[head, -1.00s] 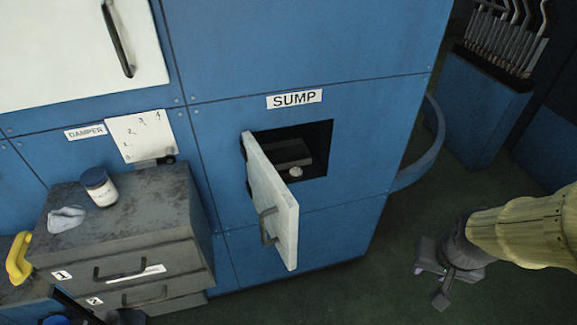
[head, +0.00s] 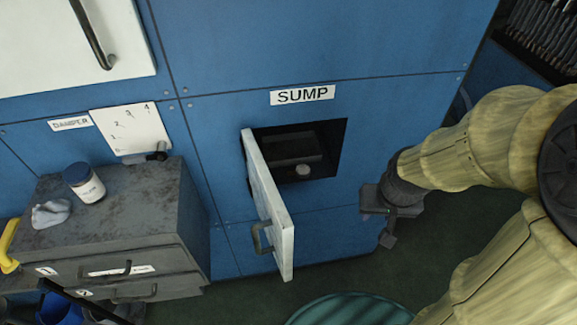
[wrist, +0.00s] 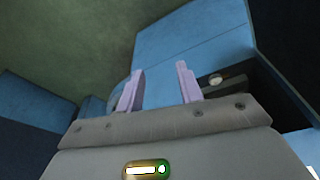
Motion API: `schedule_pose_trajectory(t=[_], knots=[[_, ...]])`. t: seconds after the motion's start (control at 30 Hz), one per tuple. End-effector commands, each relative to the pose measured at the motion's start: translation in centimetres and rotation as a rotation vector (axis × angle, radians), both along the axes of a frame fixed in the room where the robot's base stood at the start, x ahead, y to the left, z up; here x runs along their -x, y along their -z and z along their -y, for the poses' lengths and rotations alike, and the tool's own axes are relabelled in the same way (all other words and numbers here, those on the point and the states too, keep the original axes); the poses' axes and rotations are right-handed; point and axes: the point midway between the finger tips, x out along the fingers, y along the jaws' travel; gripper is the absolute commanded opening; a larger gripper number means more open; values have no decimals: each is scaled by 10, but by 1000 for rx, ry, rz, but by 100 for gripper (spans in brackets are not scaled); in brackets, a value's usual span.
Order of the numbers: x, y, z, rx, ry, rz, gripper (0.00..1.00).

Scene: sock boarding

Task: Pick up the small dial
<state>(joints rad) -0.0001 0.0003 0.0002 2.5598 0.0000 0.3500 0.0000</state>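A small pale round object (head: 303,171), which looks like the small dial, sits inside the dark sump recess (head: 325,150) in the blue cabinet. In the wrist view the pale round object (wrist: 214,79) shows just right of the fingers, at the opening. The white sump door (head: 268,205) is swung open on the left side of the recess. My gripper (head: 385,228) is outside the cabinet, to the right of and below the recess. In the wrist view my gripper (wrist: 158,90) has its two pale purple fingers apart, with nothing between them.
The open door juts out left of the recess. A grey drawer unit (head: 120,225) at the left carries a jar (head: 85,183) and a crumpled grey cloth (head: 51,213). A green round thing (head: 350,310) is on the floor in front. A lever rack stands at the upper right.

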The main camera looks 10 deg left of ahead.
Motion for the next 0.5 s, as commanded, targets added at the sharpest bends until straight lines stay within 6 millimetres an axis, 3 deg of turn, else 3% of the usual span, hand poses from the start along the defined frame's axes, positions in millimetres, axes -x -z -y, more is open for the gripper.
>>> schedule_pose_trajectory(t=[0.3, 0.5], knots=[[0, 0, 0, 0, 0, 0, 36], [-7, 5, 1, 8, -17, 16, 74]])
